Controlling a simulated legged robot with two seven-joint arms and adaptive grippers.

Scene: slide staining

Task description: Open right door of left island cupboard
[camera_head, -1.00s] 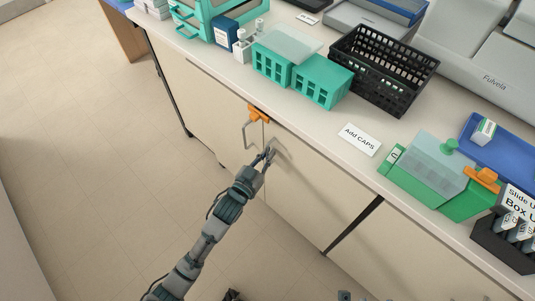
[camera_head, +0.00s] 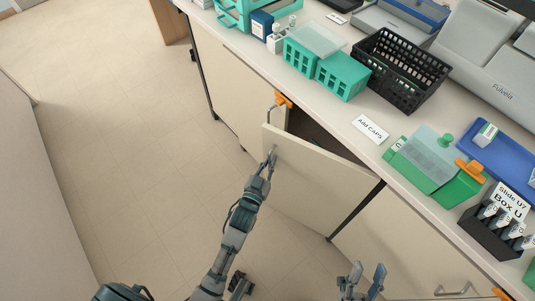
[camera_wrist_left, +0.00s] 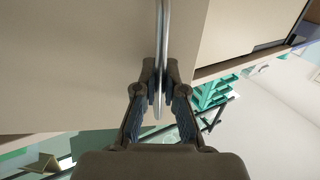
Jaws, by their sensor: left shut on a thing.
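The right door (camera_head: 305,180) of the left island cupboard stands part way open, swung out from the counter. A dark gap shows along its top. My left gripper (camera_head: 270,158) is at the door's free edge, shut on its metal handle. In the left wrist view the handle (camera_wrist_left: 163,50) runs between the two fingers of my left gripper (camera_wrist_left: 160,90). The left door (camera_head: 235,85) of the cupboard is closed, with an orange clip (camera_head: 283,99) at its top near the handle. My right gripper (camera_head: 361,280) is at the bottom edge, its two fingers apart, empty.
The counter above carries teal racks (camera_head: 342,77), a black basket (camera_head: 402,70), a green box (camera_head: 432,160), a blue tray (camera_head: 505,155) and a black slide box (camera_head: 492,232). Another closed cupboard front (camera_head: 400,245) is at right. The floor (camera_head: 130,150) at left is clear.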

